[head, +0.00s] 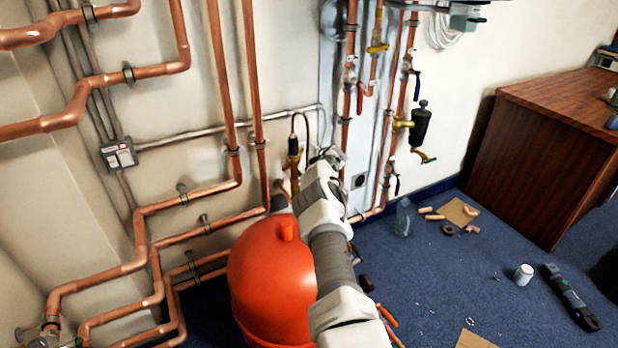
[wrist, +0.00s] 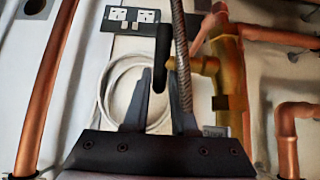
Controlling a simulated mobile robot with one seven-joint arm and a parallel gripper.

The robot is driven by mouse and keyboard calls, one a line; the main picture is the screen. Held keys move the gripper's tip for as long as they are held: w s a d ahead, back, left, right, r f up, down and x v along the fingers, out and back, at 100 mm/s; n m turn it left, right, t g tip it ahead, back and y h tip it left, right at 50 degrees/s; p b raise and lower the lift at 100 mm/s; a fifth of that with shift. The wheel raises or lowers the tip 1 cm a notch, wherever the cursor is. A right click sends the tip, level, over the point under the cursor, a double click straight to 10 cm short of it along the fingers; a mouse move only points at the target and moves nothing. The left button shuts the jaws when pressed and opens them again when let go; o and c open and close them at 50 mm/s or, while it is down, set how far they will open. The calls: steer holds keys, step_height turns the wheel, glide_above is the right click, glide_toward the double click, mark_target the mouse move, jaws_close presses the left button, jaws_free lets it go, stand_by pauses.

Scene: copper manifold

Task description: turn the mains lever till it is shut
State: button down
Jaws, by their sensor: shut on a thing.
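In the wrist view, the black lever (wrist: 162,58) stands upright in the picture, beside the brass valve body (wrist: 205,66) on its right. It runs roughly in line with the thick brass-coloured pipe (wrist: 231,85). My gripper (wrist: 159,70) has one finger on each side of the lever's lower end and is shut on it. A dark braided hose (wrist: 181,40) passes in front of the join between lever and valve and partly hides it. In the head view, my arm's wrist covers the fingers and the lever, near a brass fitting (head: 294,160).
A red tank (head: 268,275) stands just left of my arm. Copper pipes (head: 225,75) run along the wall. In the wrist view, a coiled white cable (wrist: 112,95) and a socket (wrist: 131,18) are behind the fingers. Blue carpet (head: 440,275) is mostly open at right.

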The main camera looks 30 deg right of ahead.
steer(key=c, duration=0.7)
jaws_free()
steer(key=shift+s+r, duration=0.1)
steer(key=shift+p+v, duration=0.8)
steer(key=shift+v, duration=0.1)
steer(key=p+v, duration=0.6)
steer(key=v, duration=0.9)
steer(key=shift+s+a+r, duration=0.1)
steer(key=shift+s, duration=0.05)
